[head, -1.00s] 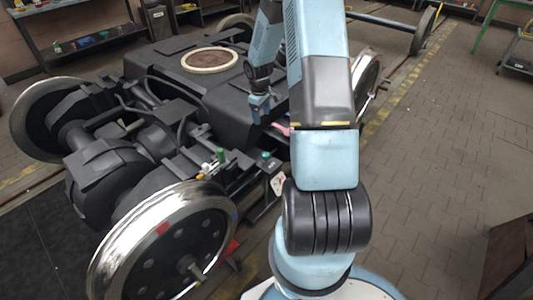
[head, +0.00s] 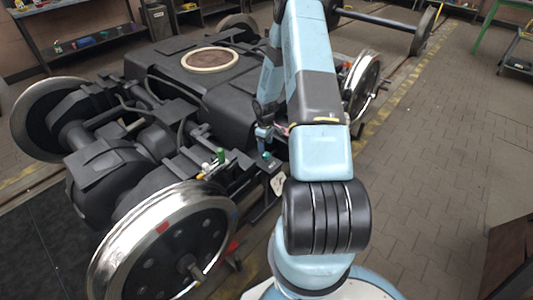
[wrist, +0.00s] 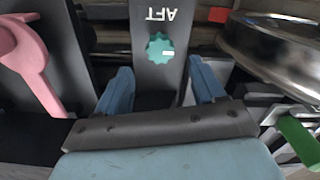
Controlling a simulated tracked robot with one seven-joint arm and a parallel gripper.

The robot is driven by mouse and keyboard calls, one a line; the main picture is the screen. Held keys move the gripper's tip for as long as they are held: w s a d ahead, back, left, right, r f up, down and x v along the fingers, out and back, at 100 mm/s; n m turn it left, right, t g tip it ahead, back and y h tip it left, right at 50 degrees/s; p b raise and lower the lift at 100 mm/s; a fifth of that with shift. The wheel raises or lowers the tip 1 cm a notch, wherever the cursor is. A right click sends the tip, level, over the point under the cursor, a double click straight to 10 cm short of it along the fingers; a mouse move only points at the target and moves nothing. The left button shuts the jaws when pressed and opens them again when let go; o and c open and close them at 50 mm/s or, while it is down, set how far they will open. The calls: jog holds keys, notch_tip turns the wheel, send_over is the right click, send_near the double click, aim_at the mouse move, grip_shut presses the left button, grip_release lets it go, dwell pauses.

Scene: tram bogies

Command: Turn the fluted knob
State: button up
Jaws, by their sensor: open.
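The fluted knob (wrist: 160,48) is teal with a white mark on its face. It sits on a grey plate below the letters AFT, which read upside down in the wrist view. In the head view the knob (head: 267,156) is a small teal spot at the bogie's near side. My gripper (wrist: 162,82) is open and empty, its two blue fingers apart. In the wrist picture the knob lies just beyond the gap between the fingertips, untouched. In the head view my gripper (head: 264,139) is just above the knob.
A pink handle (wrist: 28,50) stands left of the knob in the wrist view. A green handle (wrist: 300,142) and a shiny wheel (wrist: 285,45) are to the right.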

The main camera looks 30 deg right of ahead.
aim_at(266, 156)
jog(key=shift+f, duration=3.05)
jog(key=shift+c, duration=0.2)
